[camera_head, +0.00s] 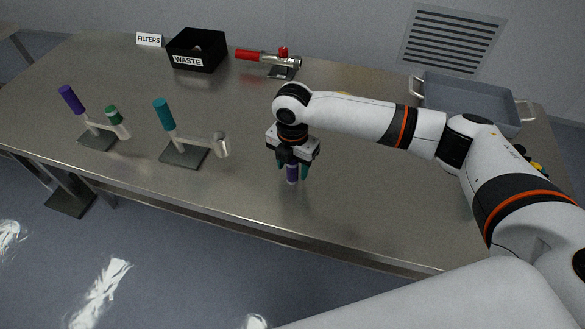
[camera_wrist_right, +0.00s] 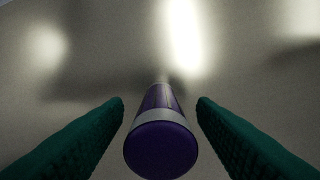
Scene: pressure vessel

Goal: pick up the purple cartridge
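The purple cartridge (camera_head: 292,175) stands on the steel table below my right gripper (camera_head: 292,168). In the right wrist view the cartridge (camera_wrist_right: 162,143) shows a round purple end, a pale band and a purple body running away toward the table. The two green fingers of my right gripper (camera_wrist_right: 161,101) lie on either side of it, with a visible gap at each side, so the gripper is open around it. My left gripper is not in view.
Left on the steel table (camera_head: 240,185) are two stands, one with purple and green-capped parts (camera_head: 98,137), one with a teal handle (camera_head: 164,113). Behind are a black waste bin (camera_head: 208,39), a red-handled pipe fitting (camera_head: 268,58) and a grey tray (camera_head: 470,97).

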